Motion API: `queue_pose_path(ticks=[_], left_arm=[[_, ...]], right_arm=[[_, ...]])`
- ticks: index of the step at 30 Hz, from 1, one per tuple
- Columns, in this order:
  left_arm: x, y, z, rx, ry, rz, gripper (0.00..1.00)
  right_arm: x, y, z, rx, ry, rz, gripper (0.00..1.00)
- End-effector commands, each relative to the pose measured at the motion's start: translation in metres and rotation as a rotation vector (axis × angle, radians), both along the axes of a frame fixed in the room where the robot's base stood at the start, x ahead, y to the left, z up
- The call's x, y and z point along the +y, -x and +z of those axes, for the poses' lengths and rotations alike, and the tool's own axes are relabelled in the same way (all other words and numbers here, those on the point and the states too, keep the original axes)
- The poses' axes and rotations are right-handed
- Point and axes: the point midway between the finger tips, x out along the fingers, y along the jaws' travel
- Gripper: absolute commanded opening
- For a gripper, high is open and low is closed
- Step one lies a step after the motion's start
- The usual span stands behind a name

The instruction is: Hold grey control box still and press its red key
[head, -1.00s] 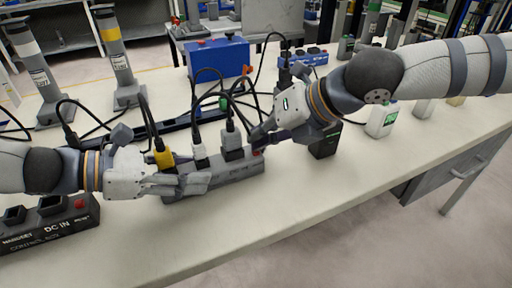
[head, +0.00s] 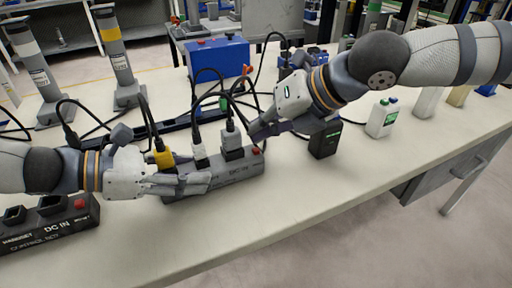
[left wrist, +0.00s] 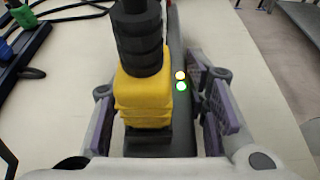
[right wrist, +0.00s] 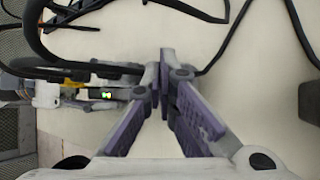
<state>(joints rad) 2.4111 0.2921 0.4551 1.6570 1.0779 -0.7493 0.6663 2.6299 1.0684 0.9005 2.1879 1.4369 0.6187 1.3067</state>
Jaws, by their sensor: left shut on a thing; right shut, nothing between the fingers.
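The grey control box (head: 232,172) lies on the bench with yellow, white and grey plugs standing in its top. Its red key (head: 256,151) is at its right end and uncovered in the head view. My left gripper (head: 190,183) is shut on the box's left part; in the left wrist view the fingers (left wrist: 170,120) flank the box by the yellow plug (left wrist: 143,95). A yellow and a green light (left wrist: 181,86) glow on the box there. My right gripper (head: 255,133) is shut and empty, just above and behind the red key, apart from it.
A darker box (head: 50,232) with its own red button stands at front left. Black cables loop behind the grey box, near my right gripper. The front bench strip is clear.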

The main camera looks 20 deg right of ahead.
Motion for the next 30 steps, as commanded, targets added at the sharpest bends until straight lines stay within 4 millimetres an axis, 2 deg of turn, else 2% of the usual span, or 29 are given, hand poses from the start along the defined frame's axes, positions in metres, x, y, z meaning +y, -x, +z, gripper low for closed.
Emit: queue_pose_path(ticks=[15, 30], left_arm=[[0.0, 0.0, 0.0, -0.001, 0.0, 0.0, 0.06], [0.0, 0.0, 0.0, -0.001, 0.0, 0.0, 0.06]], right_arm=[[0.0, 0.0, 0.047, -0.003, 0.0, -0.001, 0.0], [0.0, 0.0, 0.049, -0.001, 0.0, 0.0, 0.0]])
